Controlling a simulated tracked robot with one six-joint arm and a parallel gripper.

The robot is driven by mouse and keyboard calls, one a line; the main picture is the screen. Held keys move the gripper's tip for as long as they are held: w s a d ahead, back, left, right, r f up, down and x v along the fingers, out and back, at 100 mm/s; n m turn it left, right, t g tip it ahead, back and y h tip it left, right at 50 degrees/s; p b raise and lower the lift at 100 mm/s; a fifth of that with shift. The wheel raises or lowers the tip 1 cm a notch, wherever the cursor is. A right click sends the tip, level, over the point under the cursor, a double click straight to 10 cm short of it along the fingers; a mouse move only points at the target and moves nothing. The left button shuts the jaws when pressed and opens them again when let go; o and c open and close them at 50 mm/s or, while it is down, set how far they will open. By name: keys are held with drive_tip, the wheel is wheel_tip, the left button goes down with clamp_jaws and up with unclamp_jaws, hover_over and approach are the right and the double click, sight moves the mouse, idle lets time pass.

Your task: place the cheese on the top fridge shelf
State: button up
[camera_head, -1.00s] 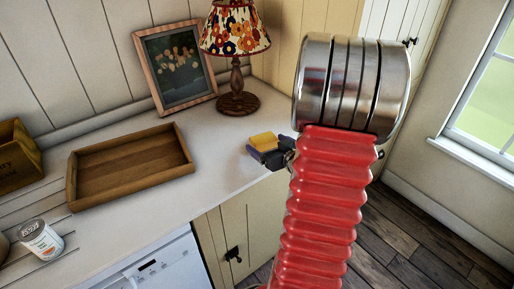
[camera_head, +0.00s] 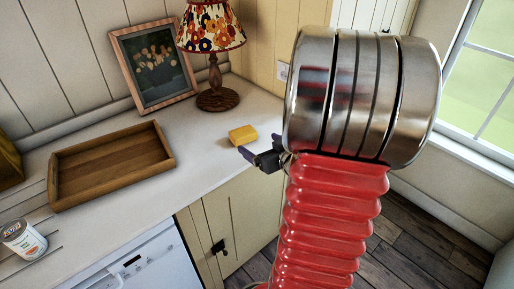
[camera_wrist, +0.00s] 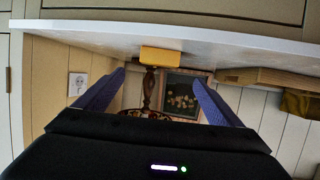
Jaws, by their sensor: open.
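The cheese (camera_head: 242,134) is a small yellow block on the pale worktop (camera_head: 207,160), close to its front edge and in front of the lamp. My gripper (camera_head: 260,147) is in front of it, just off the worktop edge, with its purple fingers apart and nothing between them. In the wrist view the picture is upside down. There the cheese (camera_wrist: 161,56) shows beyond and between the two spread fingertips of my gripper (camera_wrist: 160,80), apart from both. No fridge or fridge shelf is in view.
A wooden tray (camera_head: 112,168), a tin can (camera_head: 22,240), a flowered lamp (camera_head: 216,100) and a framed picture (camera_head: 153,65) stand on the worktop. A white appliance (camera_head: 150,268) and a cream cupboard (camera_head: 232,220) are below. Floor shows at the right.

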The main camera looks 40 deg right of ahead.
drive_tip(key=shift+a, duration=0.15)
drive_tip(key=w+a+r+g+h, duration=0.15)
drive_tip(key=a+r+g, duration=0.25)
drive_tip(key=a+r, duration=0.6)
drive_tip(key=s+a+n+g+y, duration=0.1)
drive_tip(key=s+a, duration=0.5)
drive_tip(key=a, duration=0.6)
drive_tip(key=s+a+n+g+y, duration=0.2)
drive_tip(key=s+a, duration=0.5)
drive_tip(key=a, duration=0.5)
drive_tip(key=shift+s+g+y, duration=0.2)
drive_tip(key=shift+g+y, duration=0.3)
drive_tip(key=shift+y, duration=0.55)
drive_tip(key=shift+o, duration=0.4)
drive_tip(key=shift+d, duration=0.1)
